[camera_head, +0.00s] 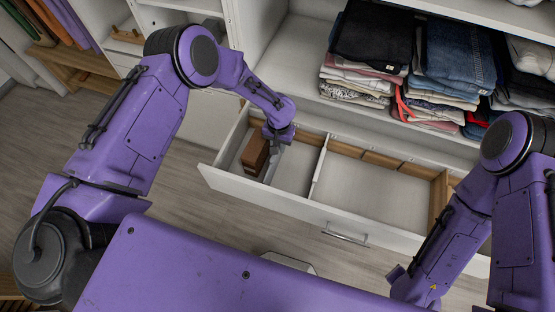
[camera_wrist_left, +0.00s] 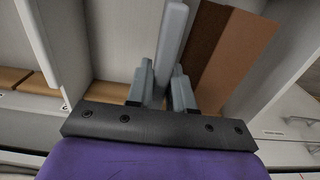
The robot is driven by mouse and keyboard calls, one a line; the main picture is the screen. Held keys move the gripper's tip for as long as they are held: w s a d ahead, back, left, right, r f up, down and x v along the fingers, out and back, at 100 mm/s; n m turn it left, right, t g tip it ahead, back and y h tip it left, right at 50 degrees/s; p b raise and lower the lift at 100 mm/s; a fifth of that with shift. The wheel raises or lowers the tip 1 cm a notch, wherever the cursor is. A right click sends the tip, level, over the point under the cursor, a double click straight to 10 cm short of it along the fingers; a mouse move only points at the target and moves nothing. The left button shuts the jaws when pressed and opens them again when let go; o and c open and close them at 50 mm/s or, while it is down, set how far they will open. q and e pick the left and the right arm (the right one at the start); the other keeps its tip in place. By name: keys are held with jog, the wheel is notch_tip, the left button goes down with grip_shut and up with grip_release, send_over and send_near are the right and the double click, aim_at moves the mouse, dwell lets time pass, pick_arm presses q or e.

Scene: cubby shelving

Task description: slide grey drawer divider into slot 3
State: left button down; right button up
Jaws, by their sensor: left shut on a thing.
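The grey drawer divider (camera_wrist_left: 172,38) is between the two fingers of my left gripper (camera_wrist_left: 162,84) in the left wrist view, and the fingers are shut on it. In the head view my left gripper (camera_head: 278,134) is over the left part of the open white drawer (camera_head: 285,198), near its back wall. The divider is mostly hidden there by the gripper, and I cannot tell whether it sits in a slot. Wooden strips (camera_head: 378,158) line the drawer's back wall. My right arm is at the right, but its gripper does not show.
A brown box (camera_head: 255,153) stands in the drawer's left end, close beside my left gripper; it also shows in the wrist view (camera_wrist_left: 235,55). A white divider (camera_head: 319,170) crosses the drawer's middle. The right compartment is empty. Folded clothes (camera_head: 372,45) lie on the shelf above.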

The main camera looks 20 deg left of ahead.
pick_arm(q)
jog(key=shift+r+p, duration=1.3)
jog(key=shift+r, duration=0.55)
